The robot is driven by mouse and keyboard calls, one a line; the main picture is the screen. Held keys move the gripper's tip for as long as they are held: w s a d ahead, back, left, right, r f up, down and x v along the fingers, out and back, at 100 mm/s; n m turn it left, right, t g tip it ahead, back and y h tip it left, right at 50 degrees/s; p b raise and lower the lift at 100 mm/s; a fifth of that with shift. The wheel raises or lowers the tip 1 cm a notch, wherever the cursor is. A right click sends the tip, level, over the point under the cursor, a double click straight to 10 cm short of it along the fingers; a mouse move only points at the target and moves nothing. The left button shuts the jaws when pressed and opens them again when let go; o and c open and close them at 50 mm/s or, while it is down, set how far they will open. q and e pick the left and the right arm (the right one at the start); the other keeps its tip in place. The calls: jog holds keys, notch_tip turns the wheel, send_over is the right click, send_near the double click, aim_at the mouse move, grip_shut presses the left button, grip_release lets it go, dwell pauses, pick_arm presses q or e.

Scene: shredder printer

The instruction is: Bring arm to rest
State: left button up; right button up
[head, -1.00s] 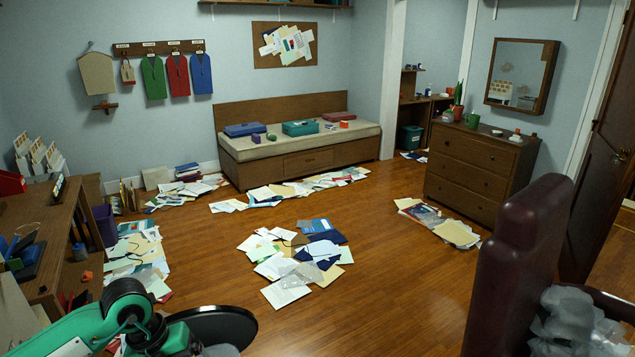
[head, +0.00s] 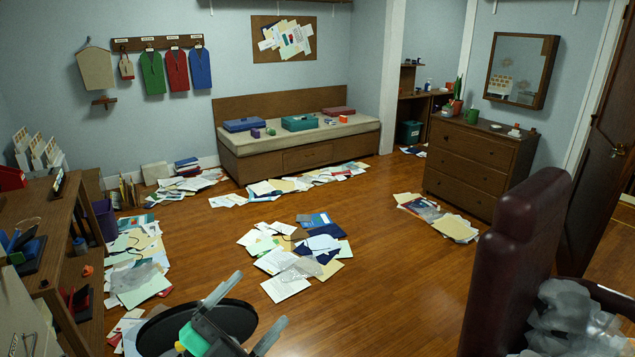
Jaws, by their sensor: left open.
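My left gripper (head: 247,318) is in the head view at the bottom, left of the middle. Its two grey fingers are spread apart and nothing is between them. It is in the air above the wooden floor, in front of the heap of papers (head: 285,290) in the middle of the room. A dark round part shows beside it and hides some floor. My right gripper is not in view.
A wooden desk (head: 75,212) stands close on the left. A dark red chair (head: 512,265) stands close on the right. Papers (head: 137,262) litter the floor by the desk. A bench (head: 350,137) and a dresser (head: 470,165) stand farther back. Bare floor (head: 385,290) lies between the heap and the chair.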

pick_arm(q)
jog(key=s+a+f+n+g+y, duration=0.1)
jog(key=s+a+f+n+y, duration=0.1)
jog(key=a+f+n+y, duration=0.6)
jog(key=s+a+f+n+g+y, duration=0.1)
jog(key=s+a+f+n+y, duration=0.1)
jog(key=a+f+n+y, duration=0.5)
jog(key=s+d+f+n+g+y, duration=0.1)
jog(key=s+f+n+g, duration=0.1)
jog(key=s+f+g, duration=0.45)
jog(key=s+d+f+n+g, duration=0.15)
jog(key=s+f+g, duration=0.25)
jog(key=s+f, duration=0.6)
notch_tip(320, 180, down, 30)
jog(key=s+g, duration=0.2)
jog(key=s+a+f, duration=0.3)
jog(key=s+f, duration=1.5)
jog(key=s, duration=0.1)
jog(key=shift+f+m+g, duration=0.15)
jog(key=shift+m+g, duration=0.2)
jog(key=shift+m, duration=0.1)
jog(key=shift+a, duration=0.1)
